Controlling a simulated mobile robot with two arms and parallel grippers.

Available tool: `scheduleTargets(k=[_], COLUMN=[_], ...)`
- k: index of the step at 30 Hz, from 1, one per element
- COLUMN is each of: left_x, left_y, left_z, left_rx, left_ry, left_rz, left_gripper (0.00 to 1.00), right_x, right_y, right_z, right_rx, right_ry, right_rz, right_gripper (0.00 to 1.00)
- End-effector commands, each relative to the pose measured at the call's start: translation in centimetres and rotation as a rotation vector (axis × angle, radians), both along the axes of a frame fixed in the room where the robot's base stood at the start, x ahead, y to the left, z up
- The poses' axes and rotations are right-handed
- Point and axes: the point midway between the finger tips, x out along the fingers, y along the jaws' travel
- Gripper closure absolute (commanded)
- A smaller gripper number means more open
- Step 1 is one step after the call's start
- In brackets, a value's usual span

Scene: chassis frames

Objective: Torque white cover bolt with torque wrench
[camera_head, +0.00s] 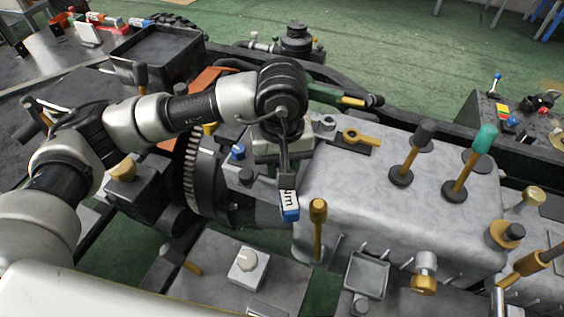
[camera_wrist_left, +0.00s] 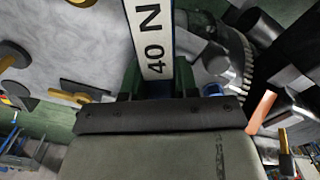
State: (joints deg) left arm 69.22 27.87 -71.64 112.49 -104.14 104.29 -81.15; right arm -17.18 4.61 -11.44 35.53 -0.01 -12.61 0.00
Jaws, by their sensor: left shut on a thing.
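My left gripper (camera_head: 287,160) reaches in from the left and points down over the engine block. A white square cover with a round knob or bolt (camera_head: 248,268) lies on the grey plate below, apart from the wrench. My right gripper is not in view.
The grey gearbox housing (camera_head: 345,190) bears upright levers, one with a green knob (camera_head: 485,138). A brown-gold post (camera_head: 318,215) stands close right of the wrench. A toothed flywheel (camera_head: 190,165) and small blue caps (camera_head: 238,152) are to its left. A black open bin (camera_head: 155,55) stands behind.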

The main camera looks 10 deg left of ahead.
Motion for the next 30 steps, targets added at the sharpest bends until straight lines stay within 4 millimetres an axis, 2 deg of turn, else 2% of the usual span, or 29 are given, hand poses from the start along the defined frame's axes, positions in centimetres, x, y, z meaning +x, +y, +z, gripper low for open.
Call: scheduleTargets(k=[17,30], left_x=[0.03,0.02], left_y=[-0.02,-0.03], left_z=[0.04,-0.3], left_rx=[-0.002,-0.002], left_ry=[-0.002,-0.002], left_rz=[0.0,0.0], left_gripper=[1.0,1.0], right_x=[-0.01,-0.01], right_y=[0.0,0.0], right_z=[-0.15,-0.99], right_rx=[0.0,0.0], right_ry=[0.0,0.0], right_rz=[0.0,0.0], right_gripper=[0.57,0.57])
